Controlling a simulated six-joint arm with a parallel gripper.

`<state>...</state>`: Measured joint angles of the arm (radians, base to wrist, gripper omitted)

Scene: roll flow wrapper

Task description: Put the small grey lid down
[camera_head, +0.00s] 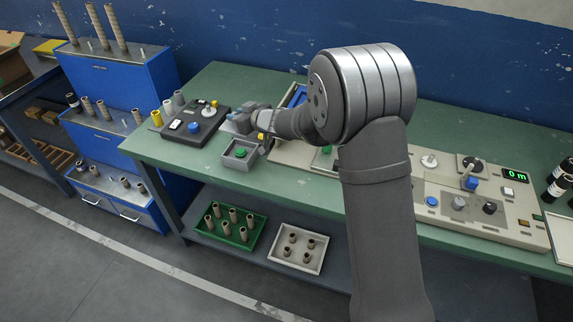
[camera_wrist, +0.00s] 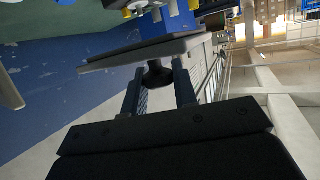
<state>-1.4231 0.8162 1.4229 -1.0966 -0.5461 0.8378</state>
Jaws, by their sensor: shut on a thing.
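The small grey lid (camera_wrist: 115,62) shows in the wrist view as a flat grey plate with a dark round knob. My gripper (camera_wrist: 158,76) is shut on that knob, with one finger on each side. In the head view my gripper (camera_head: 256,122) is over the green bench, just behind a small grey box (camera_head: 231,162) with a green thing inside. The lid is hard to make out in the head view, and I cannot tell whether it touches anything.
A dark control panel (camera_head: 193,137) with a blue knob lies left of my gripper. A long beige console (camera_head: 465,222) stands on the right. Below are a green tray (camera_head: 238,240) and a white tray (camera_head: 303,262) of brown rolls. Blue steps (camera_head: 110,85) stand at the left.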

